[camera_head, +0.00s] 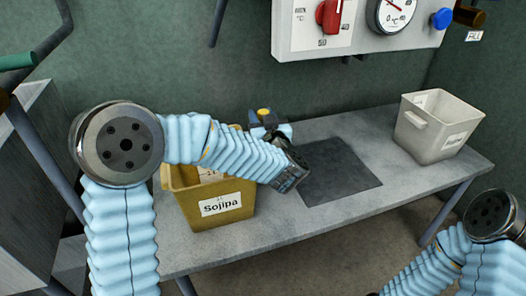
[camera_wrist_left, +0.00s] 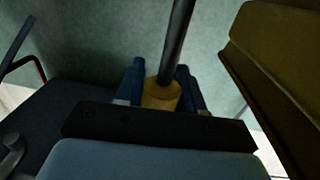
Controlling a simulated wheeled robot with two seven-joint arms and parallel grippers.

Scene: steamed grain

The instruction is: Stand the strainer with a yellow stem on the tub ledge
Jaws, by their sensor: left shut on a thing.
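My left gripper (camera_head: 268,125) reaches past the yellow tub labelled "Sojipa" (camera_head: 238,193), at its back right side. In the left wrist view, its blue fingers (camera_wrist_left: 160,88) are shut on the yellow stem (camera_wrist_left: 160,97) of the strainer. A dark rod (camera_wrist_left: 178,40) rises above the stem. In the head view only a small yellow bit of the stem (camera_head: 264,112) shows between the fingers; the rest of the strainer is hidden. The yellow tub's wall (camera_wrist_left: 275,60) is close on the right in the left wrist view. My right gripper is out of view.
A grey table (camera_head: 300,222) carries the tub. A dark square mat (camera_head: 340,172) lies at its middle, and a white bin (camera_head: 440,128) stands at the right end. A wall panel (camera_head: 357,28) with a red knob and gauge hangs above. The table's front right is clear.

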